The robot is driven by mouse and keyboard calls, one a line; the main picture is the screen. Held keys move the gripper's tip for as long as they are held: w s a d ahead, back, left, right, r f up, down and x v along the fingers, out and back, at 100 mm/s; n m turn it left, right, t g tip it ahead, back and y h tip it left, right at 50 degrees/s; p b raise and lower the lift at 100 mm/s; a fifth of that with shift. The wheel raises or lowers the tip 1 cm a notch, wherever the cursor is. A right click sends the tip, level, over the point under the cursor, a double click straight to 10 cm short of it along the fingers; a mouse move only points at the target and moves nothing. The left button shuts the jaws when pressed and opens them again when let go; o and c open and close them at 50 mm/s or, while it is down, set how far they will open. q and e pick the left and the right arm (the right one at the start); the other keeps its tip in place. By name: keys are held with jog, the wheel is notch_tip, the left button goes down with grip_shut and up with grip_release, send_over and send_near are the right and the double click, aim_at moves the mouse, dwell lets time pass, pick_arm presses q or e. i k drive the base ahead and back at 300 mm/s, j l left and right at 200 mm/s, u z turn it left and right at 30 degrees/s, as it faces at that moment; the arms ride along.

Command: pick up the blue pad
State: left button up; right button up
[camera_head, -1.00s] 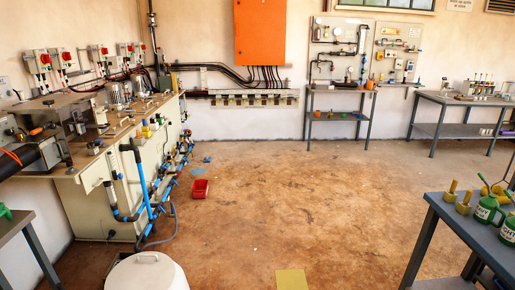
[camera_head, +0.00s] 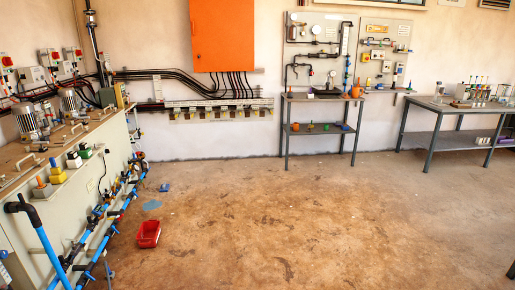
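A flat, light-blue piece that looks like the blue pad (camera_head: 152,205) lies on the brown floor at left of centre. It is just behind the red bin (camera_head: 148,234) and apart from it. A smaller, darker blue item (camera_head: 165,187) lies on the floor a little farther back; it is too small to tell what it is. Neither of my grippers is in view.
A long cream bench (camera_head: 62,217) with blue and black pipes along its side stands at left, close to the pad. A grey metal table (camera_head: 318,101) and a workbench (camera_head: 462,107) stand by the back wall. The middle floor is open.

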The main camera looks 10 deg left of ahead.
aim_at(165, 188)
jog(key=i+u, duration=0.25)
jog(key=i, duration=0.75)
jog(key=i+u, duration=0.2)
jog(key=i, duration=0.85)
jog(key=i+u, duration=0.1)
jog(key=i, duration=0.6)
jog(key=i+l+u, duration=0.1)
jog(key=i, duration=0.55)
jog(key=i+l, duration=0.2)
jog(key=i, duration=0.5)
jog(key=i+u, duration=0.25)
jog(key=i, duration=0.75)
jog(key=i+u, duration=0.25)
jog(key=i, duration=0.75)
